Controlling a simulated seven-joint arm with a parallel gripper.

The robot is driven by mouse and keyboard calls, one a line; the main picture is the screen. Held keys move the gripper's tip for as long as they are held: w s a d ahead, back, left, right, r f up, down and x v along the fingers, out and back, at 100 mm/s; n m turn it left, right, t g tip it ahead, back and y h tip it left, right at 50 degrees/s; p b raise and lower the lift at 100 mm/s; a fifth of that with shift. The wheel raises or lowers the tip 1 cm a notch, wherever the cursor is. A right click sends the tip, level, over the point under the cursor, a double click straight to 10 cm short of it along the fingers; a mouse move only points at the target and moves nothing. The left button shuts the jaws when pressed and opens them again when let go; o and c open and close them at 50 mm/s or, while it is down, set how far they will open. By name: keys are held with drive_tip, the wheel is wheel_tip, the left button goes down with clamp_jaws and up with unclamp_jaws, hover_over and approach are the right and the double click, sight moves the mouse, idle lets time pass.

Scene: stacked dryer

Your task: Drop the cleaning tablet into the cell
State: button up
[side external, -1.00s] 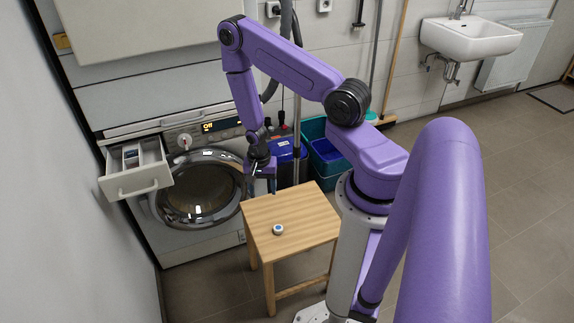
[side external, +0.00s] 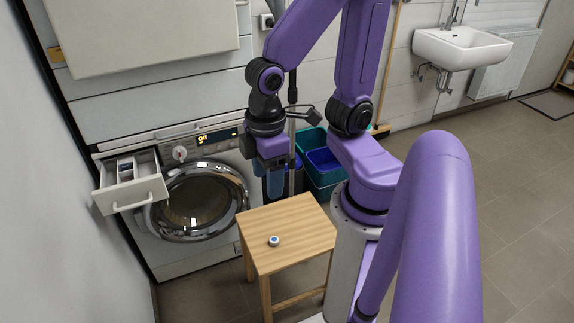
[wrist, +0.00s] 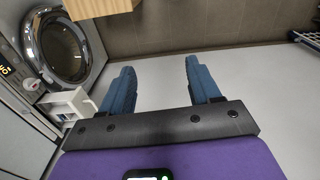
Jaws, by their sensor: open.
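The cleaning tablet (side external: 274,241), a small round white and blue piece, lies on the wooden stool (side external: 300,224) near its front left part. The detergent drawer (side external: 133,194) of the washing machine is pulled out and shows inner cells (side external: 125,170). The drawer also shows at the left in the wrist view (wrist: 68,104). My gripper (side external: 268,195) points down behind the stool, to the right of the washer door. In the wrist view its two blue fingers (wrist: 158,86) are spread apart with nothing between them. The tablet does not show in the wrist view.
The washing machine (side external: 200,210) stands at the left with its round door shut. Teal and blue bins (side external: 325,165) stand behind my arm. A sink (side external: 462,47) hangs on the back wall.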

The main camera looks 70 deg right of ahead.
drive_tip(key=s+r+n, duration=0.2)
drive_tip(key=s, duration=0.1)
drive_tip(key=shift+d, duration=0.35)
drive_tip(key=shift+o, duration=0.6)
drive_tip(key=shift+s+d+r+n, duration=0.15)
drive_tip(key=shift+s+r+n, duration=0.05)
drive_tip(key=shift+s+n, duration=0.25)
drive_tip(key=shift+w, duration=0.1)
